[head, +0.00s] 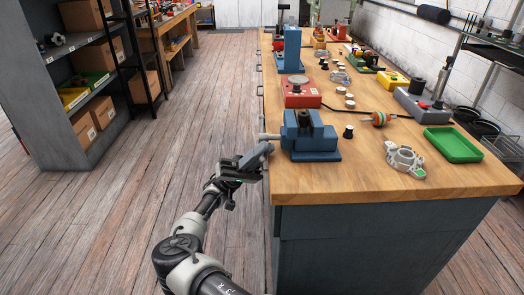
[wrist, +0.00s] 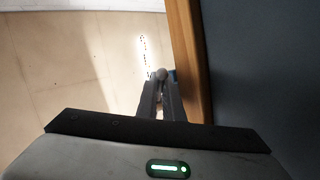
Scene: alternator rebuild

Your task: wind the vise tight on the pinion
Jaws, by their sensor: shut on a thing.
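The blue vise (head: 312,143) stands at the near left corner of the workbench. A small dark part (head: 304,119) sits at its jaws; it may be the pinion, but it is too small to tell, and so is any gap around it. A grey screw end (head: 269,136) sticks out from the vise past the bench's left edge. My gripper (head: 262,152) is beside that edge, just below the screw end. In the wrist view, my gripper (wrist: 161,98) is shut on the vise handle, whose rounded grey end (wrist: 162,73) shows between the fingertips.
The wooden bench top (head: 400,185) is close on the right of my gripper. A red tester (head: 300,92), a grey housing (head: 404,158) and a green tray (head: 453,145) stand on it. The floor (head: 130,190) left of the bench is clear up to the shelves (head: 75,100).

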